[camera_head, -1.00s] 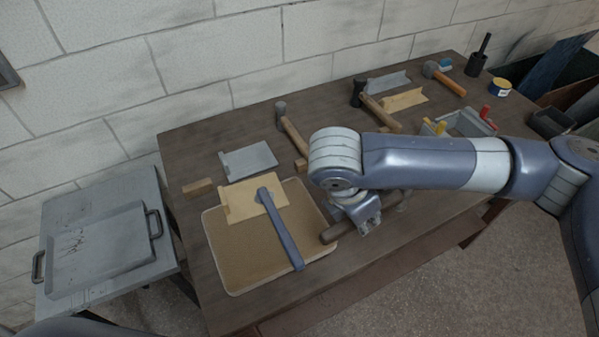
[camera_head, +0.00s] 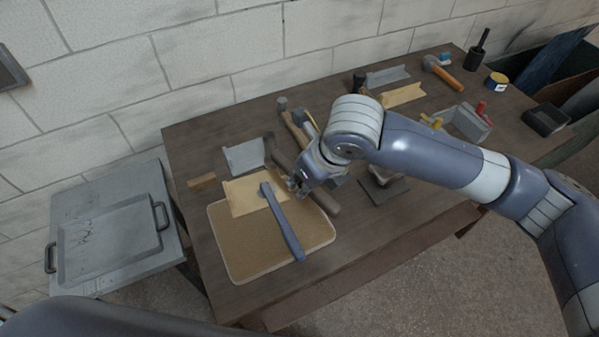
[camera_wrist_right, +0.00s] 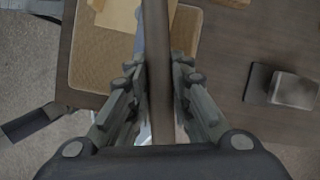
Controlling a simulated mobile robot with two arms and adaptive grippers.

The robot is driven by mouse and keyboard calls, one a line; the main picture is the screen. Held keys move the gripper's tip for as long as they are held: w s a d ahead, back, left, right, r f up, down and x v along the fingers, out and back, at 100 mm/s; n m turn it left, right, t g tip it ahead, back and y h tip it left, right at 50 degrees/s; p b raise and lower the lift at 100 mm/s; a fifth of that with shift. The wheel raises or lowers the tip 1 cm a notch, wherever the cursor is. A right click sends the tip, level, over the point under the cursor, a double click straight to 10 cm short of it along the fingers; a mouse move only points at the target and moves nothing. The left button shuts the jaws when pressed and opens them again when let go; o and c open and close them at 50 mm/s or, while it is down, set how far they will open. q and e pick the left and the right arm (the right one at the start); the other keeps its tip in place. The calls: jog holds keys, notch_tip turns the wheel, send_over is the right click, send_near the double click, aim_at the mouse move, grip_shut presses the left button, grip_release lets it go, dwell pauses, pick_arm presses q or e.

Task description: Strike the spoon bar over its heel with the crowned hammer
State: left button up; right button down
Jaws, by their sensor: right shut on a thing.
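The spoon bar (camera_head: 287,232) is a long blue-grey bar. It lies across the tan mat, its rounded far end over a pale tan plate (camera_head: 238,192). My right gripper (camera_head: 303,184) is just right of the bar's far part, shut on a brown handle (camera_head: 324,202). In the right wrist view the handle (camera_wrist_right: 158,60) runs upright between the two fingers. I take it as the crowned hammer's handle; its head is not clearly seen. The bar shows partly behind the handle in that view (camera_wrist_right: 140,42).
The mat (camera_head: 235,255) covers the bench's near left. A grey plate (camera_head: 245,156) and a hammer (camera_head: 282,104) lie behind it. A dark base (camera_head: 385,190) stands right of my gripper. A grey box (camera_head: 470,122) and another hammer (camera_head: 445,73) are farther right.

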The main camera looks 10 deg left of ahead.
jog(key=shift+a+r+n, duration=0.35)
jog(key=shift+a+n, duration=0.2)
jog(key=shift+n, duration=0.35)
jog(key=shift+d+r, duration=0.1)
jog(key=shift+y, duration=0.3)
notch_tip(320, 180, down, 4)
jog(key=shift+f+b, duration=0.1)
jog(key=shift+b, duration=0.65)
jog(key=shift+p, duration=0.3)
